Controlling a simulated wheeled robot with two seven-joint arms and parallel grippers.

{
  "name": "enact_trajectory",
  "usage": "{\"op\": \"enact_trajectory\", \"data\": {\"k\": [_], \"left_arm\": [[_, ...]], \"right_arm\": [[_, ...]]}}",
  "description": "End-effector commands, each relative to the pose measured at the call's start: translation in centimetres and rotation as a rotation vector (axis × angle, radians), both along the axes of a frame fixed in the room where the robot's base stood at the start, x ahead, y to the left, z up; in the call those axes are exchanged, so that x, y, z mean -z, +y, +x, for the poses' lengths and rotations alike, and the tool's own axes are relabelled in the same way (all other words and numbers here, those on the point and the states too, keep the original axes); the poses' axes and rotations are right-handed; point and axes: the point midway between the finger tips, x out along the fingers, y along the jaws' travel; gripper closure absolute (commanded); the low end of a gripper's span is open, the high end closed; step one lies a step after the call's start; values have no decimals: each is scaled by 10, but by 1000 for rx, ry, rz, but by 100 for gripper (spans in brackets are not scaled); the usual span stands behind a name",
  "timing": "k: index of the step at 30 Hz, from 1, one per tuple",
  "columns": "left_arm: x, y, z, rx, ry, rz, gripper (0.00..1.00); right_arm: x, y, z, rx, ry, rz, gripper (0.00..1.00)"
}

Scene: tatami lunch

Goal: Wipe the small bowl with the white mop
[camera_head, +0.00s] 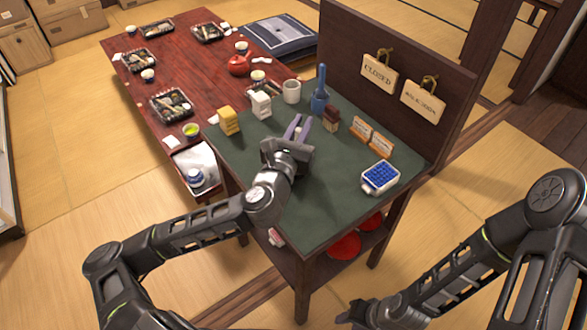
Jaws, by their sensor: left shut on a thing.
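My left gripper (298,126) is over the middle of the green-topped stand (325,207). It is shut on a small pale thing (300,135), mostly hidden between the fingers; I cannot tell what it is. A white block-shaped item (261,104), which may be the white mop, stands behind and left of that gripper, beside a yellow one (229,121). A small bowl with green contents (192,130) is at the red table's near corner. Other small bowls (148,76) stand farther back. My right gripper (362,312) is low at the bottom, off the stand; its fingers are unclear.
A white mug (292,91), a blue bottle (319,92) and a dark brown item (331,119) stand at the back of the stand. Small signs (371,138) and a blue-and-white item (380,177) are on the right. The stand's front is clear. A partition (400,60) bounds the back right.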

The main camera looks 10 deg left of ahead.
Motion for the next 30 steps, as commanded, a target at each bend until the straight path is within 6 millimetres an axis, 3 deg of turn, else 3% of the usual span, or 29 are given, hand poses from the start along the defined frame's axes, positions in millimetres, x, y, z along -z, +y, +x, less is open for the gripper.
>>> {"op": "enact_trajectory", "data": {"k": [14,30], "left_arm": [[0,2,1,20,1,3,100],[0,6,5,484,5,4,100]], "right_arm": [[0,0,0,0,0,0,64],[-10,0,0,0,0,0,64]]}}
